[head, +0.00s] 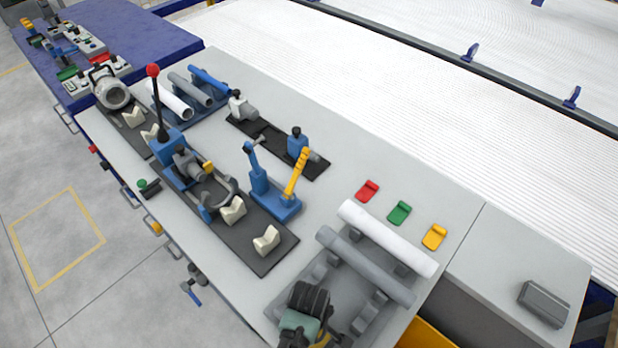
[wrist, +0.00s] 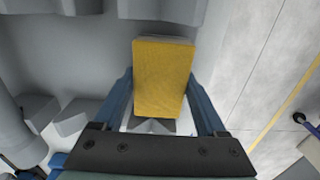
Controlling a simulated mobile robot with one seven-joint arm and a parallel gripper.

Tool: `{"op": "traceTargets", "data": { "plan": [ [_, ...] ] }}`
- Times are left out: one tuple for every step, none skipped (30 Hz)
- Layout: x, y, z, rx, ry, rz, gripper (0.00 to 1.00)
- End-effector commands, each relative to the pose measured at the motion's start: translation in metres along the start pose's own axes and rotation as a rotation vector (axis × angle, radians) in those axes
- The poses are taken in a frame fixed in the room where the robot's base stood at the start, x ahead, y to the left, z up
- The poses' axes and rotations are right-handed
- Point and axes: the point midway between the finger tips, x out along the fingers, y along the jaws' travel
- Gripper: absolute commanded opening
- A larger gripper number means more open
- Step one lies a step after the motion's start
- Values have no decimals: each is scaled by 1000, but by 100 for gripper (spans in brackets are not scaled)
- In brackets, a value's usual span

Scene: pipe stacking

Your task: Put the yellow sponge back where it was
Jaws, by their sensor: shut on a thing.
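The yellow sponge (wrist: 162,78) is a flat, upright-looking block in the wrist view. It sits between the two blue fingers of my gripper (wrist: 160,92), which is shut on it. Grey fixture blocks show around and below the sponge in that view. I cannot tell whether the sponge touches a surface. In the head view my gripper (head: 303,318) is at the bottom edge, over the near end of the pipe rack. The sponge is mostly hidden there behind my wrist.
A white pipe (head: 388,238) and a grey pipe (head: 365,265) lie on the rack right of my gripper. Red (head: 367,191), green (head: 399,213) and yellow (head: 434,237) pads lie behind. A blue tool stand (head: 275,205) is further left. A grey box (head: 543,303) stands at right.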

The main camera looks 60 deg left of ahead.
Motion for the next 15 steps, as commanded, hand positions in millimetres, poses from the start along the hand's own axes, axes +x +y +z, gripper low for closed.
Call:
{"op": "traceTargets", "data": {
  "plan": [
    [0,0,0,0,0,1,22],
    [0,0,0,0,0,1,22],
    [0,0,0,0,0,1,22],
    [0,0,0,0,0,1,22],
    [0,0,0,0,1,1,22],
    [0,0,0,0,0,1,22],
    [0,0,0,0,0,0,22],
    [1,0,0,0,0,0,22],
    [3,0,0,0,0,0,22],
    [4,0,0,0,0,0,22],
    [4,0,0,0,0,0,76],
    [3,0,0,0,0,0,83],
    [3,0,0,0,0,0,88],
    [3,0,0,0,0,0,94],
    [3,0,0,0,0,0,100]
  ]
}}
